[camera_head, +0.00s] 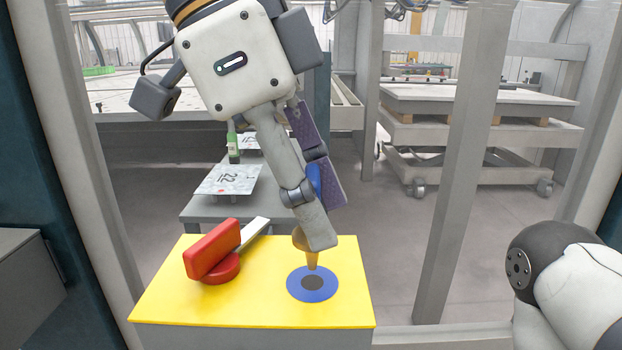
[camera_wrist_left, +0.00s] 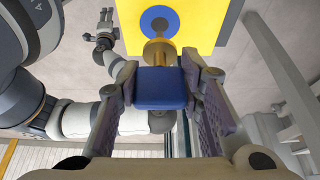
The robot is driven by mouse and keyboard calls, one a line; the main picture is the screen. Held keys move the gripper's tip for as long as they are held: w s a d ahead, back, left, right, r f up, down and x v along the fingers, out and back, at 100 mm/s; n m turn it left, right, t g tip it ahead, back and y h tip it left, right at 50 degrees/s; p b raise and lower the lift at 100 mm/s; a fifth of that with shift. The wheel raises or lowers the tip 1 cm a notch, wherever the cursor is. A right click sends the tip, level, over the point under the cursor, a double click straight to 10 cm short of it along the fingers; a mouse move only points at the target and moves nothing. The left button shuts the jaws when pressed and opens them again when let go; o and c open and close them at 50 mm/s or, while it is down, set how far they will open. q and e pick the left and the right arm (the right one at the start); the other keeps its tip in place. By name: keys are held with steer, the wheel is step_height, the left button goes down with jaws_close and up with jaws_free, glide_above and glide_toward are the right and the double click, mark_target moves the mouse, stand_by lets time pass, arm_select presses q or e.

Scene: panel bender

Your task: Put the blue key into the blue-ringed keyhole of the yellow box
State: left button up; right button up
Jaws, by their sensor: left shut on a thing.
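My left gripper (camera_head: 316,192) is shut on the blue handle of the blue key (camera_head: 314,176) and holds it over the yellow box (camera_head: 185,300). The key's brass shaft points down, partly hidden by a finger. Its tip is at or just above the dark keyhole inside the blue ring (camera_head: 297,291); I cannot tell whether it touches or enters. In the left wrist view the blue handle (camera_wrist_left: 162,90) sits between both fingers, with the blue ring (camera_wrist_left: 159,12) beyond the brass shaft. My right gripper (camera_wrist_left: 105,24) shows small in that view, away from the box; its jaw state is unclear.
A red block with a round red part (camera_head: 214,249) and a pale bar lies on the box, left of the ring. Behind stands a grey table (camera_head: 200,211) with a plate and green bottle (camera_head: 233,148). A grey post (camera_head: 462,170) rises to the right.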

stand_by(0.4)
arm_select(q)
steer(key=shift+f, duration=2.25)
steer(key=o, duration=1.2)
steer(key=shift+o, duration=0.2)
steer(key=v, duration=1.2)
